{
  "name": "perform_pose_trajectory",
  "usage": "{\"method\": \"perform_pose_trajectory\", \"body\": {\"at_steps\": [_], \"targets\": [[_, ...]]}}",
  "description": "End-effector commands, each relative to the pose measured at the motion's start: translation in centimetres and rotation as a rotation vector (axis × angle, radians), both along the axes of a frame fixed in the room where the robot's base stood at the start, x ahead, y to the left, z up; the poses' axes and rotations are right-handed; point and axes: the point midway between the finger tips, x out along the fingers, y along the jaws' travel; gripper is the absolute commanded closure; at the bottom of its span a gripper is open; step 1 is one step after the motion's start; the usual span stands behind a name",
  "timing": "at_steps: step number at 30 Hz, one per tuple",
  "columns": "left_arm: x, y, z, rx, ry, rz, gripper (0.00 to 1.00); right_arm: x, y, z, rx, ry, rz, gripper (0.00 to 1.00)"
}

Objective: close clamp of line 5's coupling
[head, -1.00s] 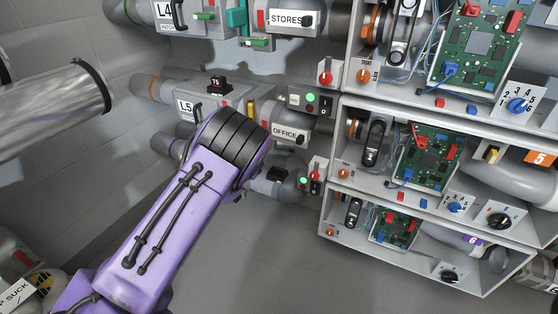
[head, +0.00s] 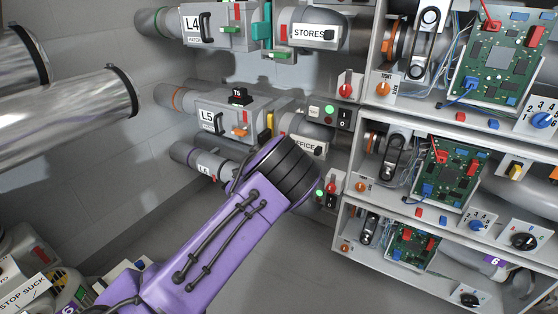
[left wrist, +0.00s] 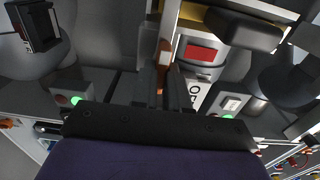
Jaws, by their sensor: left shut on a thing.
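Line 5's grey box with the L5 label (head: 208,121) is on the back wall. Its coupling has a yellow part (head: 270,122) and leads to the OFFICE pipe (head: 309,133). My left arm's black wrist covers the coupling's underside in the head view and hides the left gripper there. In the left wrist view my left gripper (left wrist: 166,75) is shut on an orange clamp lever (left wrist: 165,48). The lever is beside the yellow part (left wrist: 235,12) and a red part (left wrist: 201,53). The sideways OFFICE label (left wrist: 195,95) is partly hidden. My right gripper is not in view.
Line 4's box (head: 215,25) and STORES pipe (head: 310,35) are above. L6's pipe (head: 205,165) is below, close to my wrist. A switch panel with a green light (head: 328,111) stands to the right, before shelves (head: 350,215) of circuit boards.

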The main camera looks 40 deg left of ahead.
Motion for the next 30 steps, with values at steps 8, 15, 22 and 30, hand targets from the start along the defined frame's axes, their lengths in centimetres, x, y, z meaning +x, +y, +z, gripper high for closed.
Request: {"method": "perform_pose_trajectory", "body": {"at_steps": [8, 15, 22, 30], "targets": [[-0.1, 0.1, -0.1, 0.003, 0.004, 0.002, 0.61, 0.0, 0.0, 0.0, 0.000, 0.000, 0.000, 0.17], [-0.6, -0.1, -0.1, 0.002, 0.005, -0.001, 0.61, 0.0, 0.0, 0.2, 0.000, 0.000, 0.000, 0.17], [-5.7, -0.7, 0.0, 0.004, 0.009, 0.002, 0.61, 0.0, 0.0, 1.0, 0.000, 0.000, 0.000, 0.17], [-10.2, -1.2, -0.1, 0.004, 0.008, 0.003, 0.61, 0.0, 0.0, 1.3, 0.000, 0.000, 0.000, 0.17]]}}
